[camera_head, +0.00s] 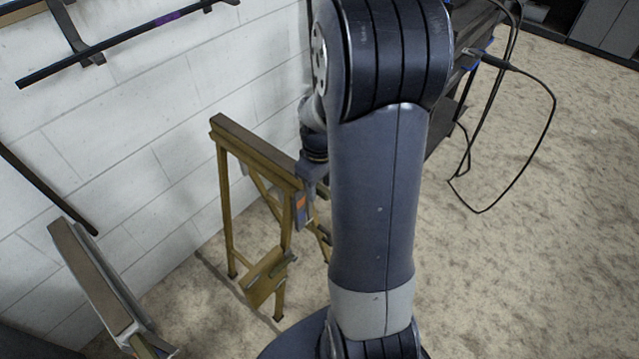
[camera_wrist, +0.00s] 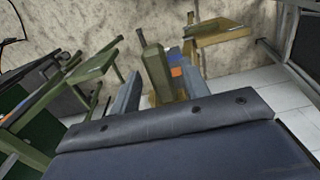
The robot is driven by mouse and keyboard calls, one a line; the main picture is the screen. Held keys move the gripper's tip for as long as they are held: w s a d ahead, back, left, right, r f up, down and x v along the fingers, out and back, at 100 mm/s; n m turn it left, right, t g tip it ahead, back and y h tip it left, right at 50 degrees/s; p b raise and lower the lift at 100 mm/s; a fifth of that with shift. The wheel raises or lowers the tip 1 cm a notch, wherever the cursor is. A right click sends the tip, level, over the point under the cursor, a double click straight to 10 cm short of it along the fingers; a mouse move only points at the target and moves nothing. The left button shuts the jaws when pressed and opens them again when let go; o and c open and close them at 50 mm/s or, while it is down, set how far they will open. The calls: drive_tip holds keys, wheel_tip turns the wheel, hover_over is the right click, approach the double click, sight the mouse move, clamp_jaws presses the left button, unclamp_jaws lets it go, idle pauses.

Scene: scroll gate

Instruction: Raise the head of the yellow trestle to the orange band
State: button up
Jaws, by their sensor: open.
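The yellow trestle (camera_head: 226,195) stands by the white wall, with a long head beam (camera_head: 250,150) on top. My gripper (camera_head: 305,208) is at the near end of the beam, beside the trestle's post. In the wrist view my gripper (camera_wrist: 155,90) is open, its fingers on either side of an olive-yellow post (camera_wrist: 157,72). I cannot tell whether they touch it. My arm hides the trestle's right side.
A second trestle-like frame (camera_head: 92,275) stands at lower left near the wall. Dark bars (camera_head: 115,42) are mounted on the wall. A black cable (camera_head: 535,140) loops at right near dark equipment. The carpeted floor (camera_head: 540,260) at right is clear.

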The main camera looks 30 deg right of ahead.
clamp_jaws()
idle(0.4)
